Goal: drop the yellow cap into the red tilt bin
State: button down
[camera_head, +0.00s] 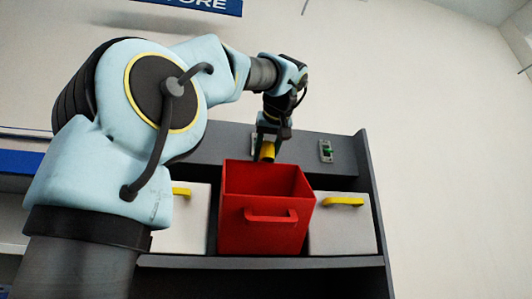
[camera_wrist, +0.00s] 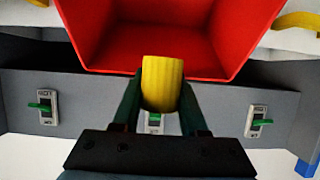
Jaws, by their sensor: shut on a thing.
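The yellow cap (camera_head: 267,151) is held in my gripper (camera_head: 262,150), near the back edge of the red tilt bin (camera_head: 260,238) in the head view. The wrist view shows the ribbed yellow cap (camera_wrist: 161,84) between the two dark fingers of my gripper (camera_wrist: 160,95). The red tilt bin (camera_wrist: 170,45) is open and appears empty inside. In the wrist view the cap overlaps the bin's near rim in the picture. I cannot tell exactly how far the cap is above the rim.
White bins with yellow handles stand on the shelf left (camera_head: 183,225) and right (camera_head: 342,228) of the red bin. A grey panel (camera_wrist: 85,95) with several green-levered switches is behind the bins. A shelf upright (camera_head: 372,190) stands at the right.

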jog(key=shift+c, duration=1.8)
grip_release()
jog(key=shift+s, duration=0.15)
jog(key=b+v, duration=0.1)
jog(key=v, duration=0.9)
jog(key=shift+s, duration=0.2)
jog(key=shift+d+r, duration=0.1)
